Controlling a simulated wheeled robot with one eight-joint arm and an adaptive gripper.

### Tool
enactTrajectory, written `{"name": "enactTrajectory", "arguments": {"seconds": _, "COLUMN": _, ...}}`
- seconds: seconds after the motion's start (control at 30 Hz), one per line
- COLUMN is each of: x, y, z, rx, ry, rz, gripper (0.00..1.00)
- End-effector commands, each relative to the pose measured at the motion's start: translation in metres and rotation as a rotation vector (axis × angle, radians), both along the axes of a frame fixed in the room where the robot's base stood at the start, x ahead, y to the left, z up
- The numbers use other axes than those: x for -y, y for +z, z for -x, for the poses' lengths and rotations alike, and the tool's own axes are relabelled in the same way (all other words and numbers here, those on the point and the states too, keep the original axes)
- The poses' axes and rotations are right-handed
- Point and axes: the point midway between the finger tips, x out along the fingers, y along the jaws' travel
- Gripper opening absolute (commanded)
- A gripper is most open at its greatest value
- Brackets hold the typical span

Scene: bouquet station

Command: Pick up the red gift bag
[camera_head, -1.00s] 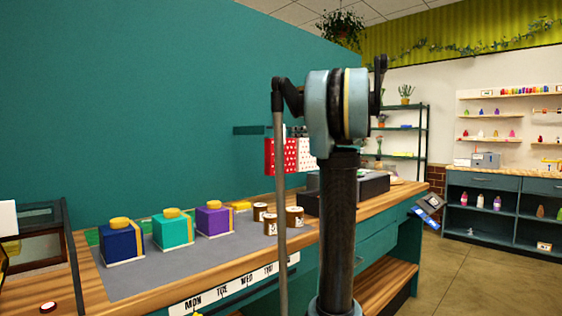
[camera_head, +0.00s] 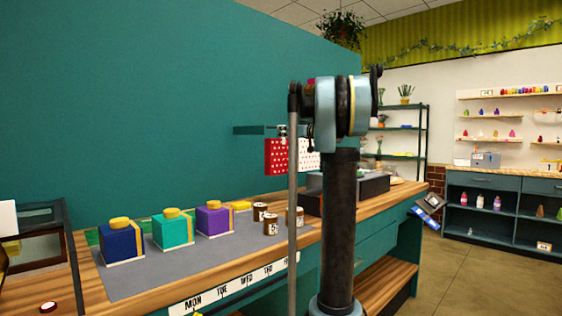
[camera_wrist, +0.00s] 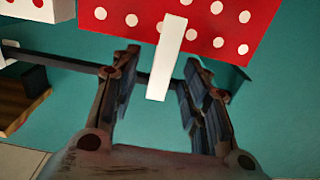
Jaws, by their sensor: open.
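The red gift bag with white dots (camera_head: 276,158) hangs at the teal wall, under a dark rail, above the back of the counter. In the wrist view the red gift bag (camera_wrist: 120,14) fills the top middle, with a white strip (camera_wrist: 167,60) reaching from it toward the space between my fingers. My gripper (camera_wrist: 158,70) is open, with one finger on each side of the strip. I cannot tell whether the fingers touch the bag. In the head view my arm stands in front and mostly hides the gripper.
A white dotted bag (camera_head: 308,158) hangs right beside the red one, and a pale bag (camera_wrist: 38,10) shows at the wrist view's upper left. A dark rail (camera_wrist: 60,62) runs along the teal wall. Several boxes and jars (camera_head: 270,224) stand on the counter below.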

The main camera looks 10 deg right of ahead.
Motion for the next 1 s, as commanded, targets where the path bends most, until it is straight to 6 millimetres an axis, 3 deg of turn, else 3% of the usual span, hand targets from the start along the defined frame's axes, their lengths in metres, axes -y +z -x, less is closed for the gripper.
{"name": "enactTrajectory", "arguments": {"seconds": 0.17, "x": -0.001, "y": 0.000, "z": 0.000, "rx": 0.000, "ry": 0.000, "rz": 0.000, "gripper": 0.42}}
{"name": "enactTrajectory", "arguments": {"seconds": 0.37, "x": -0.003, "y": 0.000, "z": 0.000, "rx": 0.000, "ry": 0.002, "rz": 0.000, "gripper": 0.01}}
{"name": "enactTrajectory", "arguments": {"seconds": 0.77, "x": -0.002, "y": 0.001, "z": 0.000, "rx": 0.000, "ry": 0.002, "rz": 0.000, "gripper": 0.00}}
{"name": "enactTrajectory", "arguments": {"seconds": 1.0, "x": -0.003, "y": 0.023, "z": 0.000, "rx": 0.000, "ry": 0.002, "rz": 0.000, "gripper": 0.00}}
